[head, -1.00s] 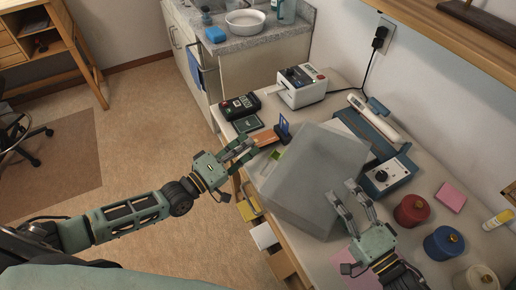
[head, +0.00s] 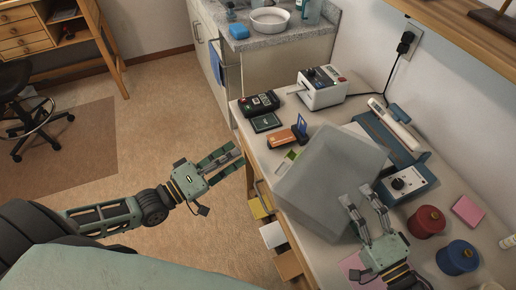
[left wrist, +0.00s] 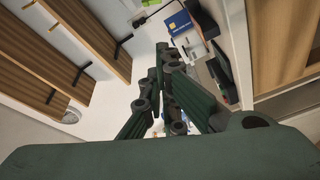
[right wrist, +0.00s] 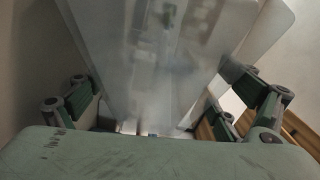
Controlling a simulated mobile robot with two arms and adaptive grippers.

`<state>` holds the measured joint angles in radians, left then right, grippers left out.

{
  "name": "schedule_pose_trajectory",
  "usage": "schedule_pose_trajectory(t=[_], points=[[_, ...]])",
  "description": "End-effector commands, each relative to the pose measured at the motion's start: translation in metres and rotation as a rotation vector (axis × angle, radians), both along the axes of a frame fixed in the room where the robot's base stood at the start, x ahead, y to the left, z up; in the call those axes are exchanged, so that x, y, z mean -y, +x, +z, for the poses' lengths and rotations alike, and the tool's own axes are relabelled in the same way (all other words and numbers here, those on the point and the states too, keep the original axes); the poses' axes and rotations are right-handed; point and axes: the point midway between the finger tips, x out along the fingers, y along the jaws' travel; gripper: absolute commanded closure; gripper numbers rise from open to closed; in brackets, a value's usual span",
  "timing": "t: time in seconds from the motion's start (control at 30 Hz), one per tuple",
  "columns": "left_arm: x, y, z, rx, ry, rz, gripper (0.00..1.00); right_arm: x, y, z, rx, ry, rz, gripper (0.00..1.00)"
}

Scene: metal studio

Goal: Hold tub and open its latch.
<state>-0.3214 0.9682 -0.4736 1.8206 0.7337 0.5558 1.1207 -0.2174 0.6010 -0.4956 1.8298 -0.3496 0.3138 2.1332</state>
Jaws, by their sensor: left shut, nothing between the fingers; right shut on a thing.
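The tub (head: 330,172) is a large, cloudy, translucent box, tilted above the table on the right in the head view. My right gripper (head: 362,203) is shut on its near right side; in the right wrist view the tub (right wrist: 165,60) fills the space between the fingers. My left gripper (head: 228,157) is shut and empty, left of the tub and apart from it, beside the table's edge. Its closed fingers also show in the left wrist view (left wrist: 160,75). I cannot make out the latch.
Open drawers (head: 273,234) stick out below.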

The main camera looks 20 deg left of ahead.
Motion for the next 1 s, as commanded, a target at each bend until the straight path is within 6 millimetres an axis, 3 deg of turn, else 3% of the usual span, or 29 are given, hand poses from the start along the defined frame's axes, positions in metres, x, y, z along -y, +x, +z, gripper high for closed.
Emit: schedule_pose_trajectory(t=[0.17, 0.6, 0.8, 1.0], points=[[0.008, 0.015, 0.004, 0.007, 0.004, 0.002, 1.00, 0.000, 0.000, 0.002, 0.003, 0.003, 0.001, 0.48], [0.049, 0.087, 0.008, 0.006, 0.002, 0.002, 1.00, 0.000, 0.000, 0.002, 0.003, 0.003, 0.001, 0.48], [0.075, 0.080, -0.005, 0.000, 0.001, 0.001, 1.00, 0.000, 0.000, 0.002, 0.003, 0.003, 0.001, 0.48], [0.084, 0.077, -0.009, 0.001, 0.005, 0.001, 1.00, 0.000, 0.000, 0.002, 0.003, 0.003, 0.001, 0.48]])
